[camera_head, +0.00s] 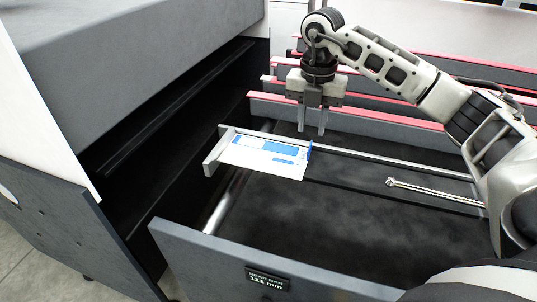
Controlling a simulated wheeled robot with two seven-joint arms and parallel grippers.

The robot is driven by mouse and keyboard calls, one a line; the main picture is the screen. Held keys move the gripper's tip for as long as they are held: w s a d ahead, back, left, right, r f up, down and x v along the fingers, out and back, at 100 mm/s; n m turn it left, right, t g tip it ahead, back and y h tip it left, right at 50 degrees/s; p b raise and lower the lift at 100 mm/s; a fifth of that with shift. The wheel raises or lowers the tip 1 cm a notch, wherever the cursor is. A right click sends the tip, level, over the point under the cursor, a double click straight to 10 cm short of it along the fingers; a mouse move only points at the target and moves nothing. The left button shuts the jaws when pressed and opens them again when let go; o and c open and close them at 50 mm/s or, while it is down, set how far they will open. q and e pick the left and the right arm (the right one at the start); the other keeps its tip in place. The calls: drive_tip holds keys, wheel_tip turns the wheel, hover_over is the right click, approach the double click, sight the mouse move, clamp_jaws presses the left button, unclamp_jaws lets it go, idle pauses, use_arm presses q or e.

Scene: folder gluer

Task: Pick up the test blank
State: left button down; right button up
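The test blank (262,152) is a flat white sheet with blue printed areas. It lies on the machine, against a small grey end stop at its left. My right gripper (312,122) comes down from the upper right. It points downward with its two fingers apart and nothing visible between them. Its fingertips are a little behind and above the blank's right end, apart from it as far as I can tell. My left gripper is not in view.
Grey bars with red tops (360,108) run behind the blank. A metal rod (430,190) lies to the right. A large grey housing (140,60) stands at the left.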

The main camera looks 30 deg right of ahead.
sight(310, 148)
drive_tip(key=f, duration=0.2)
drive_tip(key=f+p, duration=0.1)
drive_tip(key=f, duration=0.2)
drive_tip(key=shift+s+a+f, duration=0.1)
drive_tip(key=shift+s+f, duration=0.1)
drive_tip(key=shift+f, duration=0.1)
drive_tip(key=shift+c, duration=0.3)
clamp_jaws()
